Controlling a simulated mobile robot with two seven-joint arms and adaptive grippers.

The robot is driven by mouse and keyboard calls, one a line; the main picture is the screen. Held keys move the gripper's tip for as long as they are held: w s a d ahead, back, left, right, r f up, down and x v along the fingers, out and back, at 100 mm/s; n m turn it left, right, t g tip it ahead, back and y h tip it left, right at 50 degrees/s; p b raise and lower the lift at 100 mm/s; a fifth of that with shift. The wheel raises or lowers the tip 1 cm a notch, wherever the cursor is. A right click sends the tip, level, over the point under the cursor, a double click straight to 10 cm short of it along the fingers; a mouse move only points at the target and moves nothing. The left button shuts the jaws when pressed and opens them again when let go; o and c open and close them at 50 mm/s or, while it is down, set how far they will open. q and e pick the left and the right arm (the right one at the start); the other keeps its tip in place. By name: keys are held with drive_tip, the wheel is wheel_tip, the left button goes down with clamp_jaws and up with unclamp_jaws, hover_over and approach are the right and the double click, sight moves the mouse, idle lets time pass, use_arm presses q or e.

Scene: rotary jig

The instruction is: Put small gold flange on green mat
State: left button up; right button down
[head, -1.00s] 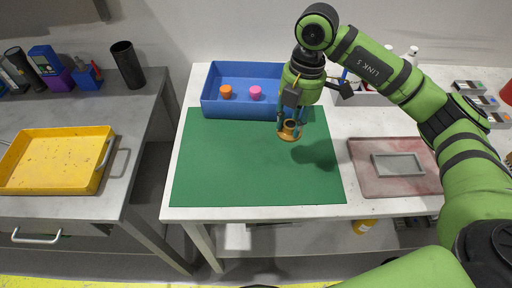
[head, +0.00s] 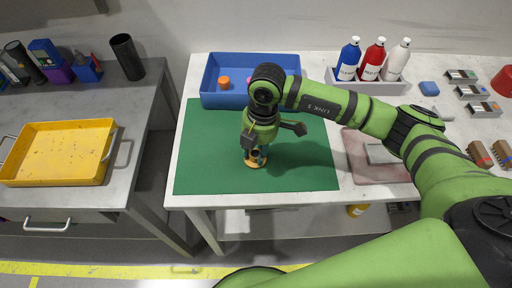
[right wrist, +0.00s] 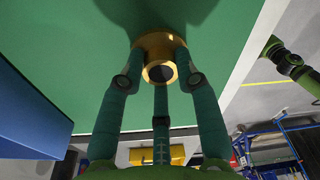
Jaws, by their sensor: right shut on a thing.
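The small gold flange (head: 255,161) is at the fingertips of my right gripper (head: 257,152), low over the middle of the green mat (head: 207,158). In the right wrist view the flange (right wrist: 158,46) sits between the fingers of the right gripper (right wrist: 158,72), with its round hub and dark bore facing the camera. The right gripper is shut on it. The flange is at or very near the mat's surface; I cannot tell whether it touches. My left gripper is not in view.
A blue bin (head: 212,98) with orange and pink pieces stands behind the mat. A red-stained tray (head: 358,160) lies to the right. Bottles (head: 372,60) stand in a holder at the back right. A yellow tray (head: 60,178) is on the left bench. The mat's left side is clear.

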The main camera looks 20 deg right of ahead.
drive_tip(key=shift+f, duration=0.1)
drive_tip(key=c, duration=0.9)
unclamp_jaws()
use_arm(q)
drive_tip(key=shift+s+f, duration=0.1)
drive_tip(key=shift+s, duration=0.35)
use_arm(e)
drive_tip(key=shift+r, duration=0.6)
use_arm(q)
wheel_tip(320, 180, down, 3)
drive_tip(key=b, duration=0.2)
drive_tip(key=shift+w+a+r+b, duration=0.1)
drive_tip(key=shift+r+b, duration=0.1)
drive_tip(key=shift+b, duration=0.2)
use_arm(e)
drive_tip(key=r, duration=0.3)
drive_tip(key=d+r, duration=0.1)
drive_tip(key=r, duration=0.7)
drive_tip(key=shift+w+d, duration=0.15)
drive_tip(key=shift+d, duration=0.05)
